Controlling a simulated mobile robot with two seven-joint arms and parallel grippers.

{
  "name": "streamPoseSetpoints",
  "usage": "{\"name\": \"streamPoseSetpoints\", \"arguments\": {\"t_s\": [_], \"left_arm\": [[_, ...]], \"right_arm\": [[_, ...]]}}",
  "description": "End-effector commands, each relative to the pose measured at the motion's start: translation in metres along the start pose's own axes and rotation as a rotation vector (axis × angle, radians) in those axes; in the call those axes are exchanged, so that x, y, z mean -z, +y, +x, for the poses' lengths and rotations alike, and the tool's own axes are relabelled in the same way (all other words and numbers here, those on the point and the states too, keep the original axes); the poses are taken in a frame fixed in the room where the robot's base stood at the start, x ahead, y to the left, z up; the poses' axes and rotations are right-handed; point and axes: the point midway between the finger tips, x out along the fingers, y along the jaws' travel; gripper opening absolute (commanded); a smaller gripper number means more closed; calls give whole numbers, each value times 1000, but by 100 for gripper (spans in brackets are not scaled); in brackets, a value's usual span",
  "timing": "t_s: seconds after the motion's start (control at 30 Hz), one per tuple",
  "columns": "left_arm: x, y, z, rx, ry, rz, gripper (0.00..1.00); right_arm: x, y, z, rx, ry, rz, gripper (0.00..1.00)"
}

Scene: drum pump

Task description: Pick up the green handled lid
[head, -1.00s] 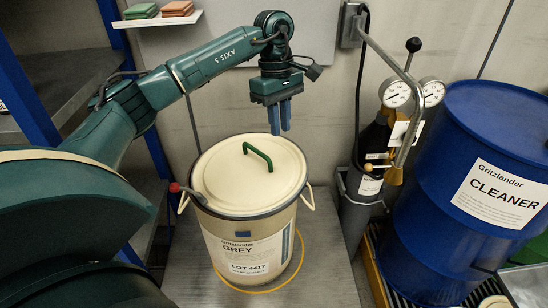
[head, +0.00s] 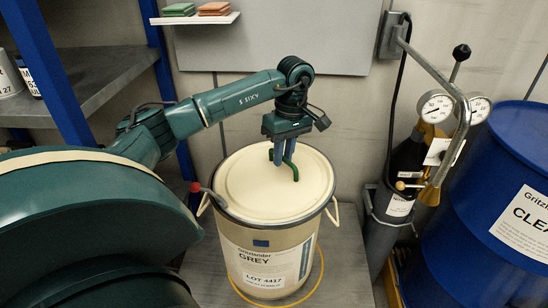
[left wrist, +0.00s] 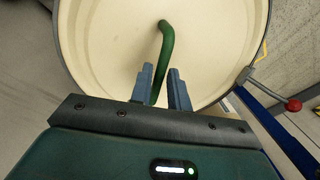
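The cream lid (head: 250,185) with a green handle (head: 291,168) sits on a cream drum labelled "GREY" (head: 262,250). My left gripper (head: 283,160) points down at the handle from above. In the left wrist view, the green handle (left wrist: 165,45) runs between the two blue-grey fingers of the left gripper (left wrist: 162,82). The handle is close to the left finger in that picture, and a gap shows beside the right finger, so the gripper looks open around it. The lid (left wrist: 110,40) fills the background there. My right gripper is not in view.
A red-tipped lever (head: 196,188) sticks up at the drum's left rim. A blue drum labelled cleaner (head: 510,170) and a grey stand with gauges (head: 435,108) are on the right. A shelf with a blue post (head: 58,85) is on the left.

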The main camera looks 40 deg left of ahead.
Motion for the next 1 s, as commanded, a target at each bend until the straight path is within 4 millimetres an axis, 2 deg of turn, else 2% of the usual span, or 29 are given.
{"name": "streamPoseSetpoints", "arguments": {"t_s": [0.1, 0.2, 0.4, 0.6, 1.0], "left_arm": [[0, 0, 14, 0, 0, 0, 18], [0, 0, 17, -2, 0, 0, 18], [0, 0, 17, -2, 0, 0, 17], [0, 0, 17, -2, 0, 0, 1], [0, 0, 16, -3, 0, 0, 0]], "right_arm": [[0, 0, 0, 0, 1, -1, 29], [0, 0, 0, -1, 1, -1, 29], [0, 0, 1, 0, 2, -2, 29], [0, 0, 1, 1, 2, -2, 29], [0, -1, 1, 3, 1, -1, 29]]}}
